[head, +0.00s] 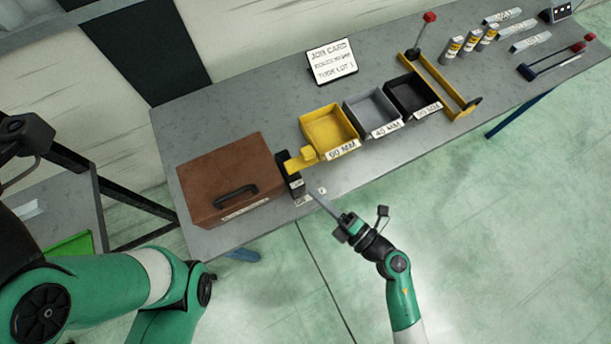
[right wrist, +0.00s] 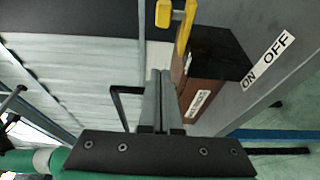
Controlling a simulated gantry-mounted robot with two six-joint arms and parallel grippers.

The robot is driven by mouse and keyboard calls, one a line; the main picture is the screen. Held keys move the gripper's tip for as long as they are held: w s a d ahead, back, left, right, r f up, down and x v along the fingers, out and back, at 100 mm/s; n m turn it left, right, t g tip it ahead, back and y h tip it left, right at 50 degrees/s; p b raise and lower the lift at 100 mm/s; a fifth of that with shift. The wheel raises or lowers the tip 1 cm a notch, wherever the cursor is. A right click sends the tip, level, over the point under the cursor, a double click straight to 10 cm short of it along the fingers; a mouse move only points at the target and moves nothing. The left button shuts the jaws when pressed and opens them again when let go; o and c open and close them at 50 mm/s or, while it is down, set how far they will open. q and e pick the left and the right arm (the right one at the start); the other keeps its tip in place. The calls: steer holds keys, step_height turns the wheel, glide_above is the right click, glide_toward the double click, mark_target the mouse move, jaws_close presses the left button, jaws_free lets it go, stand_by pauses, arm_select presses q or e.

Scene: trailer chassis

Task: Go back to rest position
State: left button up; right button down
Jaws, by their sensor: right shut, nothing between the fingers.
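My right gripper (head: 318,202) is out over the front edge of the grey bench, beside the black switch block (head: 287,172) with a yellow handle (head: 305,156). Its fingers are closed together and empty. In the right wrist view the closed fingers (right wrist: 158,98) point toward the brown case and the yellow handle (right wrist: 184,32); an ON/OFF label (right wrist: 266,62) is at the right. My left arm shows at the lower left of the head view, but its gripper cannot be seen.
A brown case (head: 223,165) with a black handle stands at the bench's left end. Yellow (head: 328,120), grey (head: 372,100) and black (head: 412,82) bins sit right of it. A job card (head: 331,62) stands behind. The green floor in front is clear.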

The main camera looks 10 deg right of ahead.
steer(key=shift+s+d, duration=0.2)
stand_by(0.5)
